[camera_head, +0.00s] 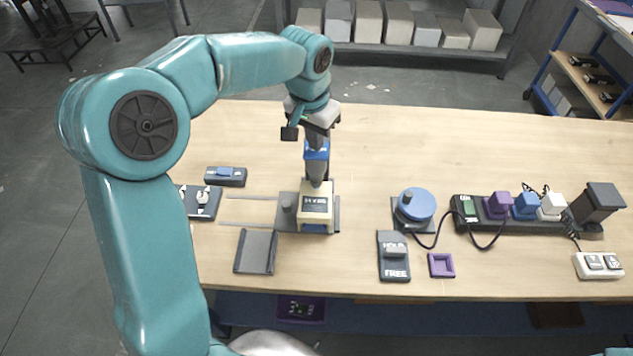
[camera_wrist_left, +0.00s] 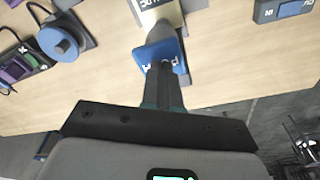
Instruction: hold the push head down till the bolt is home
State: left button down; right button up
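The push head seems to be the blue lettered block (camera_head: 316,149) on a tapered grey stem above a cream labelled block (camera_head: 315,203). In the left wrist view the blue block (camera_wrist_left: 160,52) shows past my fingers, which cover the middle of its lettering. My left gripper (camera_head: 317,137) points down onto the blue block; its fingers (camera_wrist_left: 165,70) look closed together, touching or very near it. The cream block stands on a grey plate (camera_head: 290,218) with a grey knob (camera_head: 288,204) to its left. I cannot pick out the bolt for certain. My right gripper is out of view.
Right of the plate stand a blue round dial (camera_head: 416,205), a grey box marked FREE (camera_head: 394,262), a purple frame (camera_head: 441,265) and a socket strip (camera_head: 520,222) with cables. Left are a grey tray (camera_head: 255,251) and a blue-topped box (camera_head: 225,176). The table's back is clear.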

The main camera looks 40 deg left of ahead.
pick_arm(q)
jog(key=shift+f+b, duration=0.5)
jog(key=shift+f, duration=0.4)
dwell(0.5)
dwell(0.4)
jog(key=shift+f, duration=0.15)
dwell(0.6)
dwell(0.5)
jog(key=shift+f, duration=0.4)
dwell(2.6)
jog(key=shift+s, duration=0.1)
